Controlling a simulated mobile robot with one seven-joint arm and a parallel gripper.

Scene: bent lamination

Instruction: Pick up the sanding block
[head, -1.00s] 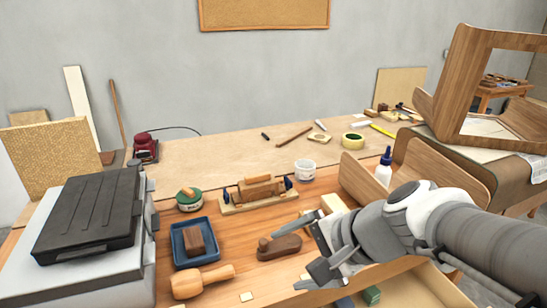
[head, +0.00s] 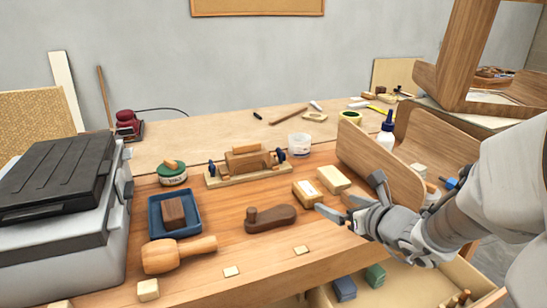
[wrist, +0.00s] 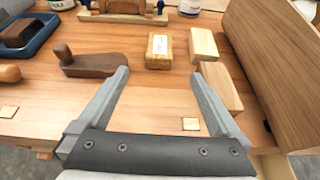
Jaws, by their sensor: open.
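A tan block with a pale label on top (head: 307,193) lies on the bench; it also shows in the wrist view (wrist: 159,52). A plain pale block (head: 333,179) lies just right of it, also in the wrist view (wrist: 204,44). I cannot tell for certain which block is the sanding block. My gripper (head: 348,195) is open and empty, its fingers apart in the wrist view (wrist: 164,70). It points toward the two blocks from the near right. Another pale block (wrist: 222,88) lies partly behind the right finger.
A brown knobbed wooden tool (head: 270,219) lies left of the labelled block. A curved wooden panel (head: 372,168) stands close on the right. A blue tray (head: 153,222) and a mallet (head: 172,255) are at left. An open drawer (head: 420,288) juts out below the bench edge.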

